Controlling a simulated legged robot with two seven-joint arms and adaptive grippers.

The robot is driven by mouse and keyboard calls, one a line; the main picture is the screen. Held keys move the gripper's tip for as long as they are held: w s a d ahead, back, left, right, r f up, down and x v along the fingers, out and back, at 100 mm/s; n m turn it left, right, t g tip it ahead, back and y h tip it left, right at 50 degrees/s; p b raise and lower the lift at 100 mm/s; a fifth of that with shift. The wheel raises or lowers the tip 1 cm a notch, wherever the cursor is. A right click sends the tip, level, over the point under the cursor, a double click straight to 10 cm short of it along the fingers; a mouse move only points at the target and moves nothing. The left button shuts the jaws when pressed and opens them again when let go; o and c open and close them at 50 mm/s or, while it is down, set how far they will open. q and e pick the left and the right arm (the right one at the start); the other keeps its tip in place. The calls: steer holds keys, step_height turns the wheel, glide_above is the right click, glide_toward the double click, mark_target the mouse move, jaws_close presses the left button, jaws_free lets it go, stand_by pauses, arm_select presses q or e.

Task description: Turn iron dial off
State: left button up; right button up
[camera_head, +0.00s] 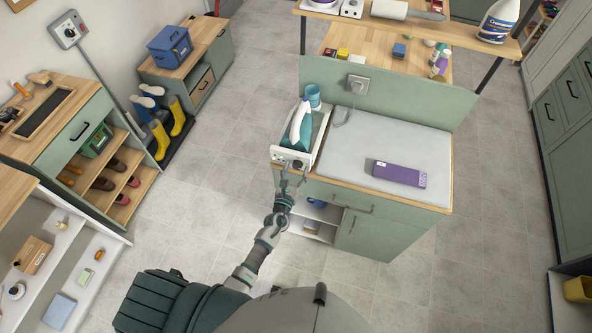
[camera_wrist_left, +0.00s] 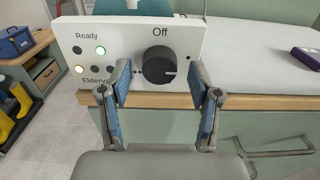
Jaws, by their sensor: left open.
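The iron dial (camera_wrist_left: 158,67) is a round black knob on the white front panel (camera_wrist_left: 215,40) of the iron station. Its white mark points to the right, while the word "Off" stands above the knob. A green light by "Ready" and a second light lower left are lit. In the head view, the teal and white iron (camera_head: 301,124) stands on the station at the counter's left end. My left gripper (camera_head: 292,178) is open in front of the panel. In the left wrist view, its blue-padded fingers (camera_wrist_left: 160,88) are spread either side of the dial; contact cannot be told.
A grey ironing pad (camera_head: 395,140) covers the counter, with a purple box (camera_head: 399,174) on it. A blue cup (camera_head: 312,95) stands behind the iron. A drawer handle (camera_head: 345,202) juts out below the counter edge.

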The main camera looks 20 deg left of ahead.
arm_select(q)
steer(key=s, duration=1.1)
steer(key=shift+s+a, duration=0.15)
steer(key=shift+s, duration=0.25)
steer(key=s+a+m+h+b, duration=0.2)
steer(key=s+m, duration=0.1)
steer(key=s, duration=0.2)
steer(key=w, duration=0.5)
steer(key=w+d+p, duration=0.1)
steer(key=w, duration=0.5)
steer(key=w+d+p, duration=0.1)
steer(key=w, duration=0.5)
steer(key=shift+r, duration=0.1)
steer(key=c, duration=1.1)
